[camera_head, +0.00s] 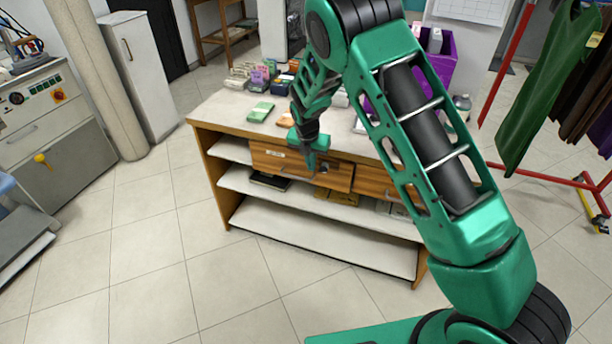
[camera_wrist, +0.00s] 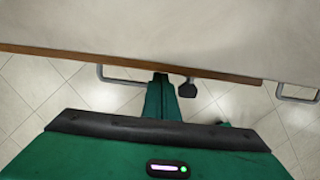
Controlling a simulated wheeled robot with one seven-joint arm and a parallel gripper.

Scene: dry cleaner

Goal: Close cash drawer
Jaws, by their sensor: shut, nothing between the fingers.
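The wooden drawer (camera_head: 268,161) with a white label is in the counter's front, under the top, in the head view. In the wrist view its brown front (camera_wrist: 225,76) shows as a thin strip past the counter edge, so it stands out slightly. Its bar handle (camera_wrist: 120,77) is left of my fingers. My gripper (camera_head: 311,168) points down in front of the drawer face; it also shows in the wrist view (camera_wrist: 160,82). It is shut and empty, with fingertips close to the front; contact is unclear. A small dark piece (camera_wrist: 187,88), perhaps a key, sits just right of them.
A second wooden drawer (camera_head: 372,182) is to the right, partly behind my arm; its handle (camera_wrist: 298,94) shows in the wrist view. The counter (camera_head: 236,112) holds small items at the back. Open shelves (camera_head: 300,213) lie below. The tiled floor in front is clear.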

